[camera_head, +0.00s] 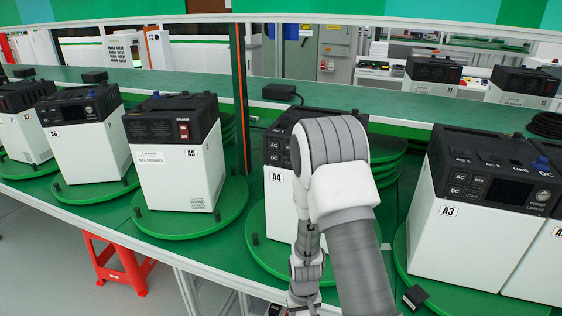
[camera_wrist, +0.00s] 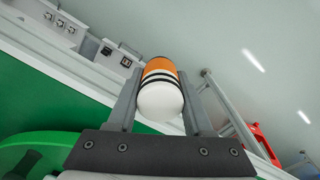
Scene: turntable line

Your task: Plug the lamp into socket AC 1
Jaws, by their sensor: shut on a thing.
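My gripper (camera_wrist: 160,84) is shut on an orange and white cylinder (camera_wrist: 160,98) with dark bands, apparently the lamp; it sits between the two fingers in the wrist view. Its plug end cannot be made out. In the head view my arm hangs in front of unit A4 (camera_head: 283,188), and the fingers and the cylinder are not visible there. A4's dark top panel shows AC and DC labels at its left side; my arm covers the rest. Unit A3 (camera_head: 457,230) shows AC, DC and USB labels.
Units A5 (camera_head: 172,170) and A6 (camera_head: 88,150) stand to the left on green turntables. A black adapter (camera_head: 282,92) lies on the green bench behind A4. A red stool (camera_head: 118,262) stands on the floor at the left.

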